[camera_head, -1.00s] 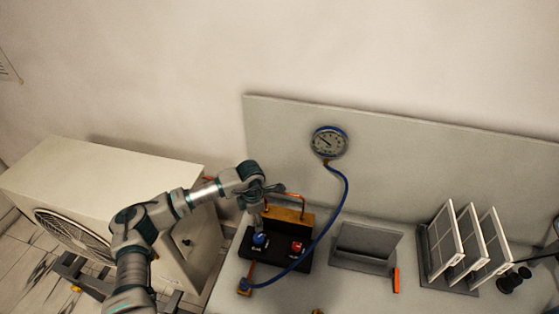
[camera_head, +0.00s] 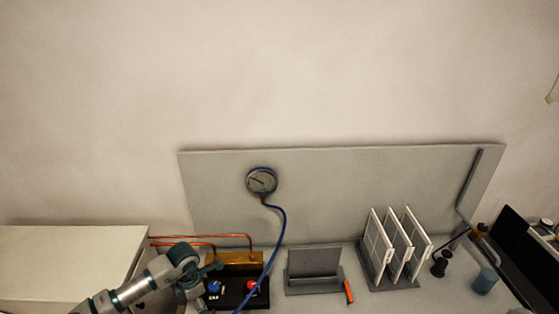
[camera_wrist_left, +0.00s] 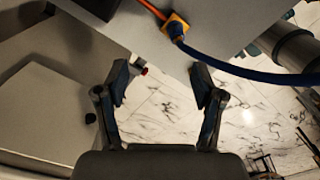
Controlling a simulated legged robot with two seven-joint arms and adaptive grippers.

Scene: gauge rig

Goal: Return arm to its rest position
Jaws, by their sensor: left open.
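My left arm (camera_head: 130,289) comes in from the lower left in the head view. Its wrist end is beside the left end of the black valve block (camera_head: 232,302), which has a blue knob (camera_head: 214,287) and a red knob (camera_head: 252,286). The fingers are hard to make out there. In the left wrist view my left gripper (camera_wrist_left: 160,68) is open and empty, its fingers spread over the marble floor and the bench edge. The right gripper is not in view.
A pressure gauge (camera_head: 261,181) on the back panel has a blue hose (camera_head: 279,232); the hose and its yellow fitting (camera_wrist_left: 175,27) also show in the wrist view. A white cabinet (camera_head: 70,258) is at left. A grey stand (camera_head: 313,285) and a panel rack (camera_head: 372,275) stand to the right.

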